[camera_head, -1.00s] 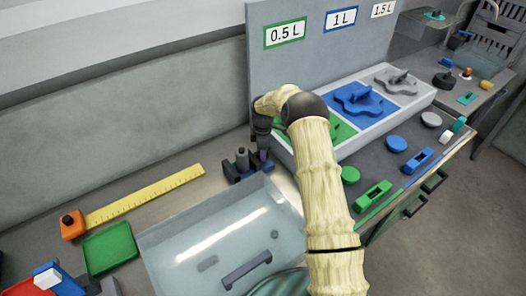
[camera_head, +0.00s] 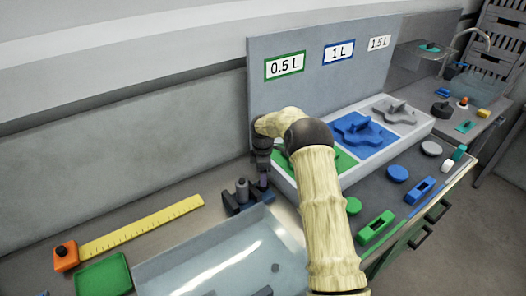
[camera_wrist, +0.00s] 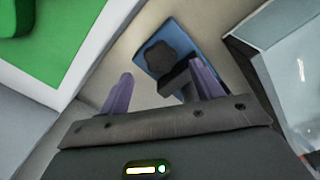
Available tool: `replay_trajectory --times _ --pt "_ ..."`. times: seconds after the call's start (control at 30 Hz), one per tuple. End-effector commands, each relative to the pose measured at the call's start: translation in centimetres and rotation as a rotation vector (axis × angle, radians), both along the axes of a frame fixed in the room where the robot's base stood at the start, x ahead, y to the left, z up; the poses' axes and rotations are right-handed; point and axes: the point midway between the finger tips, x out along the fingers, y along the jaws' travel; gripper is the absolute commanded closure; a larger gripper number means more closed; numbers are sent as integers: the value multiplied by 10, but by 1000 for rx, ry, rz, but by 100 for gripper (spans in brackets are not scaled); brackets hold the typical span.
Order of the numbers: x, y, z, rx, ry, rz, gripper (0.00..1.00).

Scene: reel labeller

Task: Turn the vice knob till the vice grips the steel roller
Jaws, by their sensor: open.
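The vice (camera_head: 232,207) is a small blue block with dark upright parts, on the bench beside the clear-sided tray. A grey upright cylinder, seemingly the steel roller (camera_head: 242,188), stands at it. In the wrist view, the vice's blue body (camera_wrist: 184,37) carries a dark lobed knob (camera_wrist: 160,55). My gripper (camera_wrist: 163,78) is open, its two purple fingers pointing towards the vice, with the knob showing between and beyond the tips. A dark block sits close by the right finger; I cannot tell whether they touch. In the head view my gripper (camera_head: 263,180) is right beside the vice, its fingers mostly hidden.
The clear-sided tray (camera_head: 215,262) lies in front of the vice. A yellow ruler (camera_head: 140,228) and green tray (camera_head: 104,275) are to the left. A white-rimmed board with coloured sections (camera_head: 360,132) and an upright labelled panel (camera_head: 310,95) stand close to the right and behind.

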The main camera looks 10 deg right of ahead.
Motion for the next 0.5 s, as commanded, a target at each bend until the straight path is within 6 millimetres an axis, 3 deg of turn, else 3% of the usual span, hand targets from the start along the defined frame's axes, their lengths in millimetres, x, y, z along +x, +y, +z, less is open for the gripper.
replay_trajectory --times 0.5 --pt "1 0 103 1 -5 0 35"
